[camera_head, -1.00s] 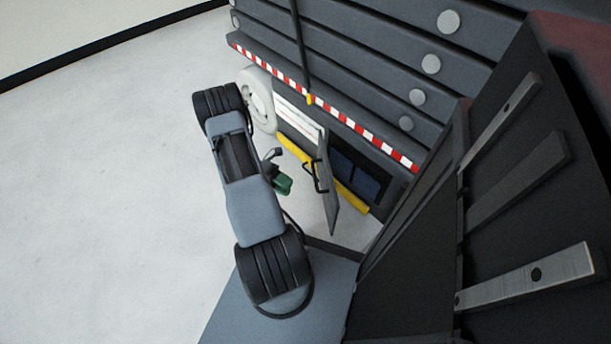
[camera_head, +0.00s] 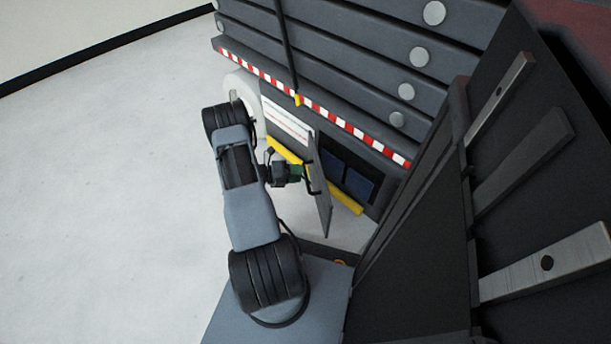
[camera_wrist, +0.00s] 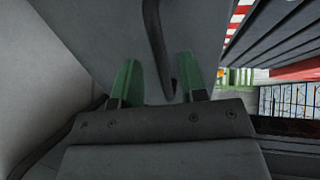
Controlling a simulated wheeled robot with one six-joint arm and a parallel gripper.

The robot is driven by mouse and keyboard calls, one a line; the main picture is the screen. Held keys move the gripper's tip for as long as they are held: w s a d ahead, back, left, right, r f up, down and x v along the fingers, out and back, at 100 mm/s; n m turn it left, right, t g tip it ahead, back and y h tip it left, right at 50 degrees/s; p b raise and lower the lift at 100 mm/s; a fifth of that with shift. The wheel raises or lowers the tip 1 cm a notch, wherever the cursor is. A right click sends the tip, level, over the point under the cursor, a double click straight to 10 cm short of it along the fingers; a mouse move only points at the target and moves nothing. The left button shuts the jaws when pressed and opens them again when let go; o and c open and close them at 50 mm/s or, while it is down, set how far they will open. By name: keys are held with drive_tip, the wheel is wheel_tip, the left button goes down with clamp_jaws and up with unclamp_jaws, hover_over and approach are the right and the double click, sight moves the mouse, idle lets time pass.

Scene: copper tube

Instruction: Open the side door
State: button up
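The grey side door (camera_head: 321,205) stands swung out from the vehicle's side, seen nearly edge-on in the head view. Its black handle (camera_head: 311,180) is on the face towards my arm. My gripper (camera_head: 299,173), with green fingers, is at the handle. In the wrist view, the fingers of my gripper (camera_wrist: 159,82) are spread apart. The black handle bar (camera_wrist: 155,35) reaches down between them, closer to the right finger. The door panel (camera_wrist: 100,35) fills the upper middle behind them. I cannot tell whether a finger touches the handle.
Beside the door is an opening with dark blue panels (camera_head: 361,185) inside and a yellow bar (camera_head: 346,203) below. A white wheel (camera_head: 243,95) is to the left. A dark slatted structure (camera_head: 425,220) stands close on the right. The floor at left is clear.

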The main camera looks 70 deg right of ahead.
drive_tip(key=shift+b+x, duration=0.35)
drive_tip(key=shift+x, duration=1.35)
clamp_jaws()
